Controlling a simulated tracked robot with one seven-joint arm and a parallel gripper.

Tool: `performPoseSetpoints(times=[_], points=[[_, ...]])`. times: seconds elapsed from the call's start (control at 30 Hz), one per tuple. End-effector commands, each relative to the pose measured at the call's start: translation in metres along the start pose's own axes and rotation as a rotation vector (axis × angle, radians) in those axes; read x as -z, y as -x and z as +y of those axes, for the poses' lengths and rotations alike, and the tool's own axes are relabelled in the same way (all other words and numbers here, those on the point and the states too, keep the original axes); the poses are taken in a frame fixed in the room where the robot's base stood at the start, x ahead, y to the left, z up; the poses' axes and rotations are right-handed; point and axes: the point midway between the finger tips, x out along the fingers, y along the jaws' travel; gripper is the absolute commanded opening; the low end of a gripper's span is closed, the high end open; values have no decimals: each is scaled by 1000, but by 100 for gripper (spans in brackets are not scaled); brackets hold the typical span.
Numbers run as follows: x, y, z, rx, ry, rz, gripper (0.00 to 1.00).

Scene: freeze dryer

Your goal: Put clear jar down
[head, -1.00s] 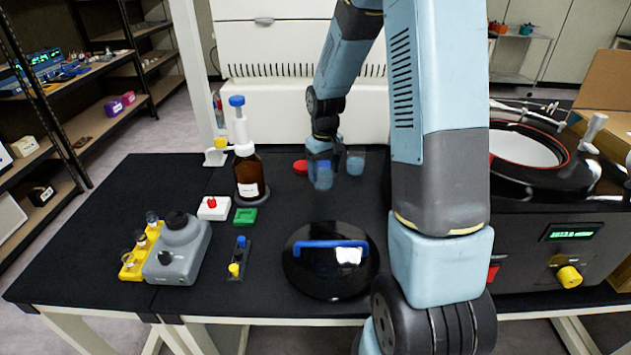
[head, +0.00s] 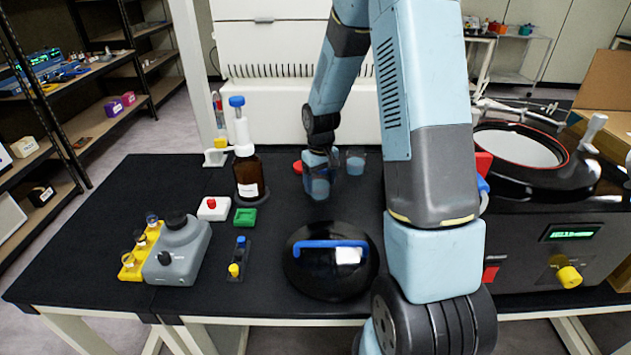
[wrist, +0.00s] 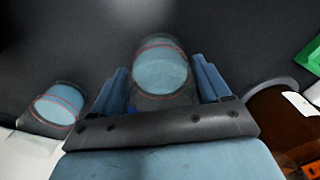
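The clear jar (head: 318,188) holds blue liquid and is upright at the back middle of the black table. My gripper (head: 318,165) is around it, with one finger on each side. In the wrist view, the jar (wrist: 161,76) sits between the two blue fingers of my gripper (wrist: 162,88), and they appear to grip it. A tiny gap between its base and the table cannot be ruled out. A second similar jar (head: 356,162) stands just behind and right; it also shows in the wrist view (wrist: 57,104).
A red cap (head: 298,167) lies left of my gripper. A brown bottle (head: 249,176) and a green block (head: 245,216) stand further left. A black dome lid with a blue handle (head: 331,268) is in front. The freeze dryer (head: 560,240) is at right. Table around the jar's front is clear.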

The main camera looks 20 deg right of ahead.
Motion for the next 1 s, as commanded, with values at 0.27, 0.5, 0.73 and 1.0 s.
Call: performPoseSetpoints(times=[0.27,0.5,0.73,1.0], points=[[0,0,0,0,1,0,95],[0,4,0,0,1,1,95],[1,34,0,-2,2,3,95],[0,86,0,-1,1,3,95]])
